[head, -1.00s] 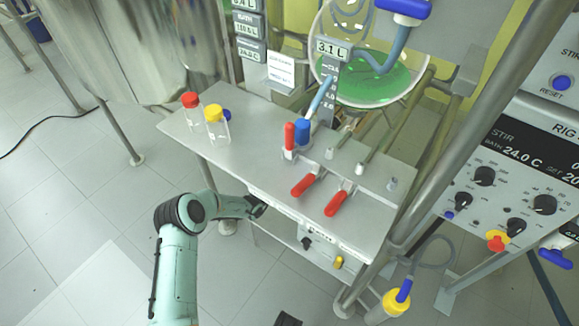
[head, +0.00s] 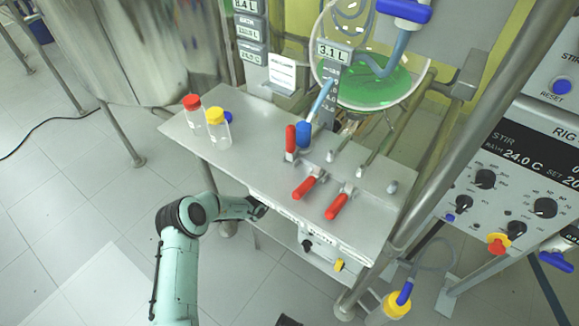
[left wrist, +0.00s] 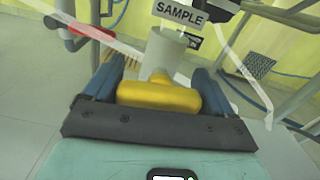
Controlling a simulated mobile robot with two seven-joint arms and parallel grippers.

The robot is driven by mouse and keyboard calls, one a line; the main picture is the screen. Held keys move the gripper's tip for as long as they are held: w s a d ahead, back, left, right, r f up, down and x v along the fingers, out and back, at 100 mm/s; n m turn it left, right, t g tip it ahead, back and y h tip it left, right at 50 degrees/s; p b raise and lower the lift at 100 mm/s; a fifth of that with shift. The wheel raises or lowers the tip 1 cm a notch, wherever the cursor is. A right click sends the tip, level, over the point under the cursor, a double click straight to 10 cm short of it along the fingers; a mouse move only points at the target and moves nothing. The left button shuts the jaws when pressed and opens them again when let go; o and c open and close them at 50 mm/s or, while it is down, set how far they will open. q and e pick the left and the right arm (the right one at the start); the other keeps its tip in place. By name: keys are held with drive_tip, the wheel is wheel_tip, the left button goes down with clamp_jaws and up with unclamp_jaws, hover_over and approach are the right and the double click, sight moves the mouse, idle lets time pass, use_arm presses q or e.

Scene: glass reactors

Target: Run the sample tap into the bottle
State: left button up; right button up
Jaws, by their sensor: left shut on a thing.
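My left gripper (head: 262,209) is at the front edge of the steel bench, its fingertips hard to make out in the head view. In the left wrist view, the left gripper (left wrist: 159,90) is shut on a yellow tap handle (left wrist: 160,95). A pale tube rises behind the handle, by a sign (left wrist: 186,12) reading SAMPLE. A clear bottle with a red cap (head: 192,102) and another with a yellow cap (head: 216,116) stand upright on the bench's left part. The outlet and any flow are hidden. A dark part at the bottom edge may be my right gripper (head: 288,320).
On the bench (head: 255,165) are a blue valve (head: 303,135) with a red lever and two red-handled taps (head: 304,187) (head: 337,206). A reactor with green liquid (head: 375,88) stands behind. A slanted steel post (head: 470,120) and a control panel (head: 515,165) are at right.

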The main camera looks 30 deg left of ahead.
use_arm(q)
drive_tip(key=n, duration=0.2)
drive_tip(key=shift+n+p, duration=0.3)
drive_tip(key=shift+p, duration=0.1)
drive_tip(key=shift+n, duration=0.9)
use_arm(e)
drive_tip(key=shift+w+a+r, duration=0.15)
drive_tip(key=shift+w+r, duration=0.1)
drive_tip(key=shift+r, duration=0.25)
drive_tip(key=shift+w+a+r, duration=0.1)
drive_tip(key=shift+w+r, duration=0.15)
drive_tip(key=shift+r, duration=0.25)
drive_tip(key=shift+s, duration=0.1)
use_arm(q)
drive_tip(key=o, duration=0.8)
drive_tip(key=shift+o, duration=0.2)
